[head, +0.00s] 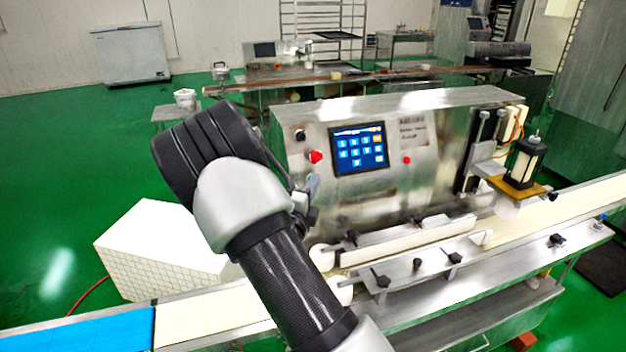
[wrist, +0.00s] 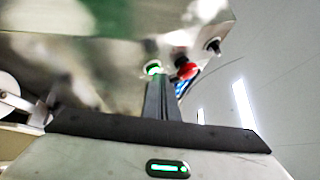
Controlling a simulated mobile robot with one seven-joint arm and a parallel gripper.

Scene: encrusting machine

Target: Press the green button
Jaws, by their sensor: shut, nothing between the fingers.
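The green button (wrist: 152,68) shows in the wrist view as a bright green ring on the machine's metal face. My gripper (wrist: 159,82) has its fingers together and empty, with the tips just beside the green button in that view. Whether they touch it I cannot tell. In the head view my gripper (head: 313,182) is at the left part of the machine's front panel (head: 400,185), below the red button (head: 316,156). The green button does not show in the head view; my gripper seems to cover it.
The red button also shows in the wrist view (wrist: 186,69), close to the green one, with a black knob (wrist: 212,46) beyond it. A touchscreen (head: 359,148) and a small red button (head: 407,160) are to the right. The conveyor (head: 205,320) runs below the panel.

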